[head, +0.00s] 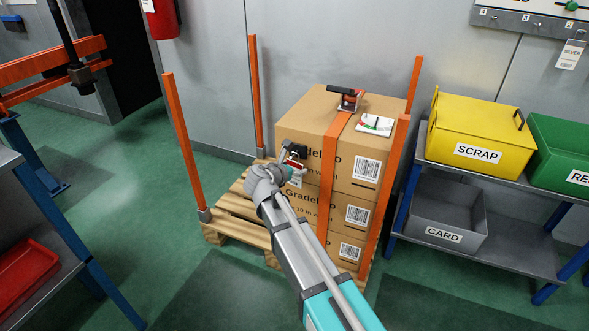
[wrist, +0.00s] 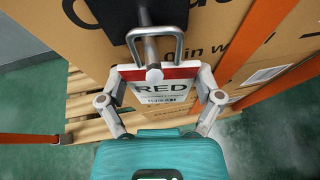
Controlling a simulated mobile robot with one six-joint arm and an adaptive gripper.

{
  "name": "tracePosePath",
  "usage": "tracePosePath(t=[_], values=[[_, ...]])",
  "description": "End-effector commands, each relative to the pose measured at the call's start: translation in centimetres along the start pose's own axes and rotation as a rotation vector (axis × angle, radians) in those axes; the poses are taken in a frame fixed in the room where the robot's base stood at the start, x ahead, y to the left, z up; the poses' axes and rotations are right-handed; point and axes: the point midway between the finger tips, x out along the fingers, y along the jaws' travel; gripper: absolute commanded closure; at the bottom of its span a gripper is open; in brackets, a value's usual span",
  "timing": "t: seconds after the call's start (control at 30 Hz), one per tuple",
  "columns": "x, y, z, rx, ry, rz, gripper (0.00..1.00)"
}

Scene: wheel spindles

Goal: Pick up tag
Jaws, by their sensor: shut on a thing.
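The tag (wrist: 168,92) is a white card with a red top band, the word RED and a barcode. It hangs upright below a metal loop (wrist: 154,45) in the wrist view. My gripper (wrist: 162,82) is shut on the tag, with a finger at each side edge. A black block (wrist: 150,14) sits behind the loop, against the carton. I cannot tell whether the loop still hooks onto it.
Stacked cartons (head: 350,190) with an orange strap (head: 329,185) stand on a wooden pallet (head: 235,232) between orange posts (head: 184,145). A shelf at right holds a yellow SCRAP bin (head: 478,135) and a grey CARD bin (head: 446,213).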

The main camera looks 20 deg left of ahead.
Motion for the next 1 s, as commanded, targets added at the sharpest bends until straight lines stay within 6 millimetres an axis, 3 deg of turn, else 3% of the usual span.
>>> tracePosePath(t=[0.23,0.8,1.0], values=[[-1.1,0.0,1.0,-0.001,0.0,0.002,0.54],[-12.2,-0.3,-3.8,-0.001,0.0,0.004,0.55],[-15.0,-0.3,-4.9,-0.001,0.0,0.002,0.55]])
